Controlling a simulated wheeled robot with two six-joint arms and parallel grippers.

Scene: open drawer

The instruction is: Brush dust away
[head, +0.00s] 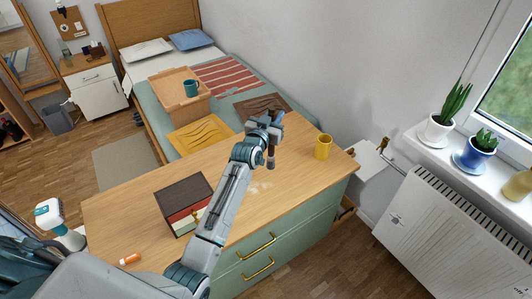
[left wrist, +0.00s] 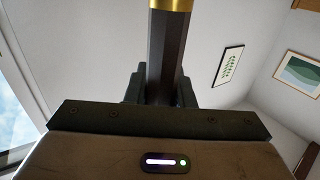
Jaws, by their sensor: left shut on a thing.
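My left gripper (head: 268,128) reaches over the far part of the wooden dresser top. It is shut on a dark, faceted handle with a gold band, which fills the upper middle of the left wrist view (left wrist: 166,55); this looks like the brush. Pale dust (head: 260,187) lies on the dresser top, below the gripper in the picture and just right of my forearm. My right gripper is not in view.
A yellow mug (head: 323,147) stands right of the gripper. An orange bottle (head: 130,259) lies near the left edge. The green dresser (head: 290,225) has gold handles. A bed with a tray and teal mug (head: 191,88) lies behind.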

